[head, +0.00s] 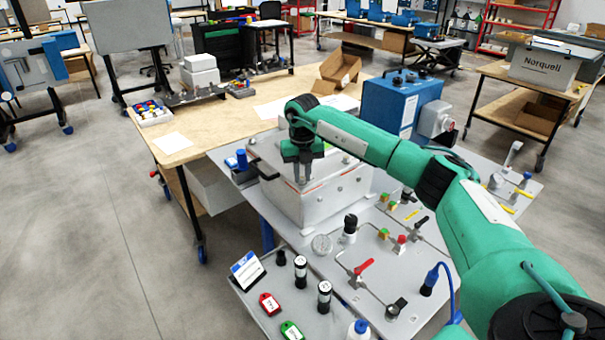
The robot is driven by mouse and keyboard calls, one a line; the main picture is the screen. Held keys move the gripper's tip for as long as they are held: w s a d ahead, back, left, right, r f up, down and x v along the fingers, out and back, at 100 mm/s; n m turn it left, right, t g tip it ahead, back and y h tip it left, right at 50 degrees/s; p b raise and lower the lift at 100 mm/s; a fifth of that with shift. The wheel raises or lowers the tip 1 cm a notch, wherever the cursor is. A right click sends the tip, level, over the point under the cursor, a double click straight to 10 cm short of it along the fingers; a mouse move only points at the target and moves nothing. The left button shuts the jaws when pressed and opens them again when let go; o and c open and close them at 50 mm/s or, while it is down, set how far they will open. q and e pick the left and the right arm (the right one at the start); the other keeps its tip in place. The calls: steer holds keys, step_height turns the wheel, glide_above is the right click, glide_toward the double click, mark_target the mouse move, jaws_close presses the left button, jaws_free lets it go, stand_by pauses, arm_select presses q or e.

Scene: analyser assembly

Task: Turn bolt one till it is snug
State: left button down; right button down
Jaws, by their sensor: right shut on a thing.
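My right gripper (301,178) points straight down at the top of the white analyser box (334,202), near its front edge. Its fingers are closed together on something small, which fits bolt one at the lid. The fingers hide the bolt itself, so I cannot see its head or how deep it sits. The box stands on the grey bench top (303,255) and looks shut. My left gripper is not in view.
A red-handled valve (364,266), black-capped cylinders (324,297) and red and green tags lie on the near bench. A wooden table (190,130) adjoins at the back left.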

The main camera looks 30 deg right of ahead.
mark_target(302, 178)
steer(key=m, duration=0.7)
steer(key=shift+w+r, duration=0.1)
steer(key=shift+r, duration=0.1)
stand_by(0.4)
steer(key=c, duration=1.3)
jaws_free()
steer(key=shift+f, duration=0.1)
steer(key=shift+r+b, duration=1.4)
steer(key=shift+r, duration=5.55)
steer(key=shift+f, duration=0.15)
